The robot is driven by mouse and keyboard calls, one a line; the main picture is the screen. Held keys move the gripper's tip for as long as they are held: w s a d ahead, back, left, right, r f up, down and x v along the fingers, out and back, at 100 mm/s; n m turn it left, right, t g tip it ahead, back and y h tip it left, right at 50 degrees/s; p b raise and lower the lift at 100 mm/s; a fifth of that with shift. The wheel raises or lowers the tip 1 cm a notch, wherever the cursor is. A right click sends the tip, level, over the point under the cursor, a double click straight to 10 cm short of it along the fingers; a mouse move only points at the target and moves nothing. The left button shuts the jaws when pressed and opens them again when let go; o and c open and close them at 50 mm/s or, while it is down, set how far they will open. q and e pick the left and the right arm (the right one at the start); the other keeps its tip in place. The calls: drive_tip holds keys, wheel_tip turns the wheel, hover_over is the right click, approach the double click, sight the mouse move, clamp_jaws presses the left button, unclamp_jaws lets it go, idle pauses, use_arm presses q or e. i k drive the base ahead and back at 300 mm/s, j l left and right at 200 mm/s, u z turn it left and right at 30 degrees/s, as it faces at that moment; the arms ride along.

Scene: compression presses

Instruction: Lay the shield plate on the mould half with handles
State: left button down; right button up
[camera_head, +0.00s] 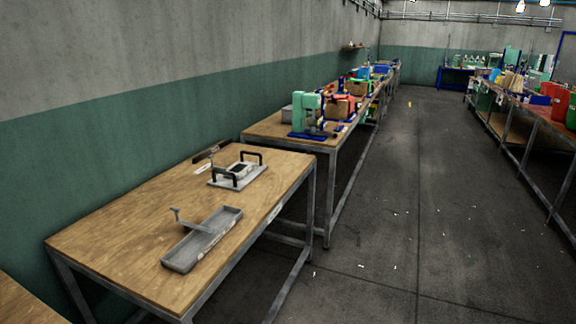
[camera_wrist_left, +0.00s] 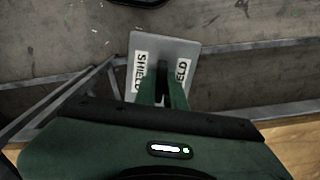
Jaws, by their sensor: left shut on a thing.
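The shield plate (camera_wrist_left: 183,45) is a flat grey plate with white labels, one reading SHIELD and the other partly covered. My left gripper (camera_wrist_left: 163,88) is shut on it in the left wrist view, with the fingers across its middle. The plate is over the floor and table frame there, not on the mould. The mould half with handles (camera_head: 223,180) is a light grey plate with two black handles and a dark centre, on the near wooden table in the head view. Neither gripper shows in the head view.
A grey metal tray (camera_head: 183,261) with a T-shaped bar (camera_head: 189,222) lies in front of the mould half on the table (camera_head: 120,238). A dark tool (camera_head: 208,152) lies behind the mould half. A green press (camera_head: 304,112) stands on the farther table. The table's left part is clear.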

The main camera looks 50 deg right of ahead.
sight(239, 168)
drive_tip(key=i+l+z, duration=0.25)
drive_tip(key=l, duration=0.2)
drive_tip(key=i+l+z, duration=0.1)
drive_tip(key=l+z, duration=0.15)
drive_tip(key=l, duration=0.2)
drive_tip(key=i+l+z, duration=0.25)
drive_tip(key=l, duration=0.15)
drive_tip(key=i+l+z, duration=0.2)
drive_tip(key=i+l, duration=0.1)
drive_tip(key=l, duration=0.05)
